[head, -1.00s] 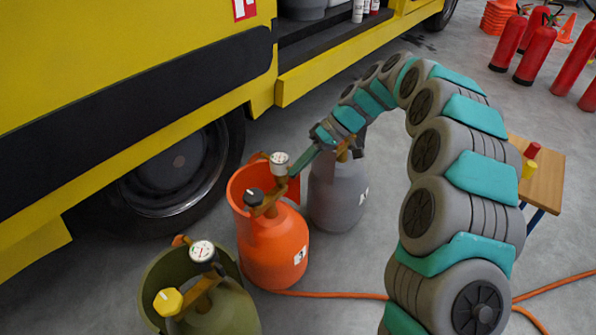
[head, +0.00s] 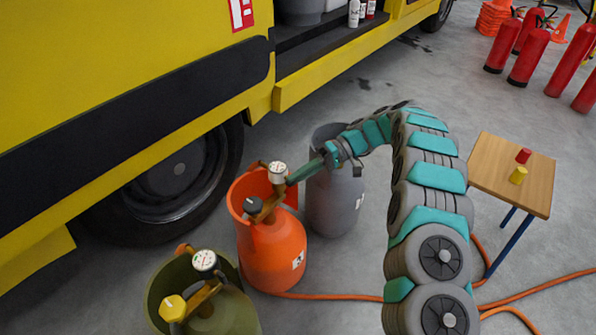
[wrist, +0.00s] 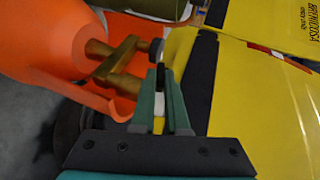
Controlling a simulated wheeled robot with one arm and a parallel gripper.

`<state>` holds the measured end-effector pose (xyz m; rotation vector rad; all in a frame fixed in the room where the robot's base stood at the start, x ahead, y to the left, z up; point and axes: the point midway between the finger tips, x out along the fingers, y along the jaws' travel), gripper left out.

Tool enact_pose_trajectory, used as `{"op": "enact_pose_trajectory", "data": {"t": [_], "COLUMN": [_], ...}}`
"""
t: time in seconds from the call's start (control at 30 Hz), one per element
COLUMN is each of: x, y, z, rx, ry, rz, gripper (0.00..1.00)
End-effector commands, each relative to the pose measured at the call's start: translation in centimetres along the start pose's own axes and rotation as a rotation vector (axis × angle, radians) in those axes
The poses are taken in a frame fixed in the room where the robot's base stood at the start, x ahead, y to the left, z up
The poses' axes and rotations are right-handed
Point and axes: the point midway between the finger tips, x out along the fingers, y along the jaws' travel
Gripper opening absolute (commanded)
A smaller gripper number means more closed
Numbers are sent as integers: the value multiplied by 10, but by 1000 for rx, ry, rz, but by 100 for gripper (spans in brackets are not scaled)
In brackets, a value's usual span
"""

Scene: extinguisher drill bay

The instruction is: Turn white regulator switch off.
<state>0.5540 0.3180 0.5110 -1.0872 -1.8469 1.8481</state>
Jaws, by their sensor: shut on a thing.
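My gripper (head: 294,179) is beside the white-faced gauge (head: 278,173) of the orange cylinder (head: 272,252). In the wrist view, my gripper (wrist: 160,108) is shut with a small white piece (wrist: 158,104) between its fingers. I cannot tell which part this is. A dark part (wrist: 160,77) shows just beyond the fingertips. The orange cylinder's brass regulator (wrist: 118,64) is left of them. In the head view, its switch knob (head: 252,206) is dark. The grey cylinder (head: 334,207) stands behind my gripper, which hides its regulator. No switch is clearly seen as white.
An olive cylinder (head: 222,312) with a yellow knob (head: 172,308) stands front left. The yellow truck (head: 120,145) and its wheel are close behind. An orange hose (head: 345,297) crosses the floor. A small table (head: 490,160) stands right, and several red extinguishers (head: 528,57) are beyond.

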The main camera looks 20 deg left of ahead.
Motion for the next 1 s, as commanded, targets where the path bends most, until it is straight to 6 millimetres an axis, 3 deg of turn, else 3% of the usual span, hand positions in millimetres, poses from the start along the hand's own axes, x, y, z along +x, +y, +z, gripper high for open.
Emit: {"op": "enact_pose_trajectory", "data": {"t": [1.0], "x": [0], "y": [5], "z": [1], "rx": [101], "ry": [2], "rz": [-250], "gripper": [0]}}
